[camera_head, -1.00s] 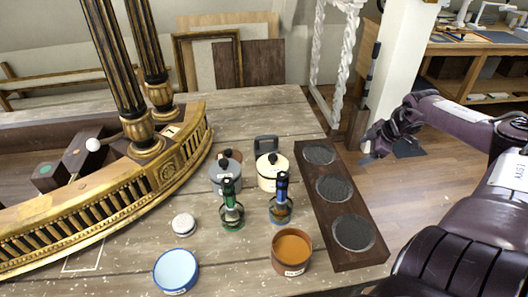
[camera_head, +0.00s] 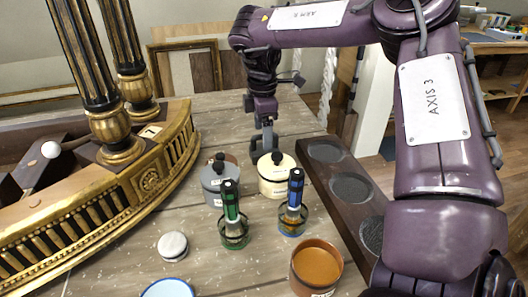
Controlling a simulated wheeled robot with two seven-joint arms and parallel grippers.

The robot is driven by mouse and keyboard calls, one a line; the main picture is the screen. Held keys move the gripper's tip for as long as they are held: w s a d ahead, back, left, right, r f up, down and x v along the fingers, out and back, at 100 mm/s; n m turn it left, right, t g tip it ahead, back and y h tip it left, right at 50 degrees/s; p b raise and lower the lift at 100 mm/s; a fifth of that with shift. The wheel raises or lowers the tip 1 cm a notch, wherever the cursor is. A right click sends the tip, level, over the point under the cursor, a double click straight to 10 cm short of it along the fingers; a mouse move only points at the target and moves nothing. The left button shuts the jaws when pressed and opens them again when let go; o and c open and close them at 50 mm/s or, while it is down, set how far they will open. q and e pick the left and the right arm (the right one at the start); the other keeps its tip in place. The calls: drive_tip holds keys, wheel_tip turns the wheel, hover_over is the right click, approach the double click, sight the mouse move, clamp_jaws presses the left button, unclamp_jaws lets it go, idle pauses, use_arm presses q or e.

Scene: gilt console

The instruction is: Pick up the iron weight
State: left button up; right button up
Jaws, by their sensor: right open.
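The iron weight (camera_head: 257,151) looks like a dark grey block with a handle on top. It stands on the wooden bench behind the cream pot (camera_head: 275,188), which hides its lower front. My right gripper (camera_head: 268,146) reaches down from above at the weight's handle, its jaws open. The fingers overlap the handle in the picture, and I cannot tell whether they touch it. My left gripper is out of view.
A grey pot (camera_head: 219,190), green tool (camera_head: 233,232) and blue tool (camera_head: 294,215) stand in front, with an orange-filled pot (camera_head: 317,268) nearer. A dark rack with round wells (camera_head: 318,178) lies right. The gilt console (camera_head: 150,180) fills the left. Bench behind the weight is clear.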

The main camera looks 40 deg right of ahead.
drive_tip(key=f, duration=0.5)
drive_tip(key=shift+d, duration=0.3)
clamp_jaws()
drive_tip(key=shift+w+r, duration=0.1)
drive_tip(key=shift+r, duration=0.05)
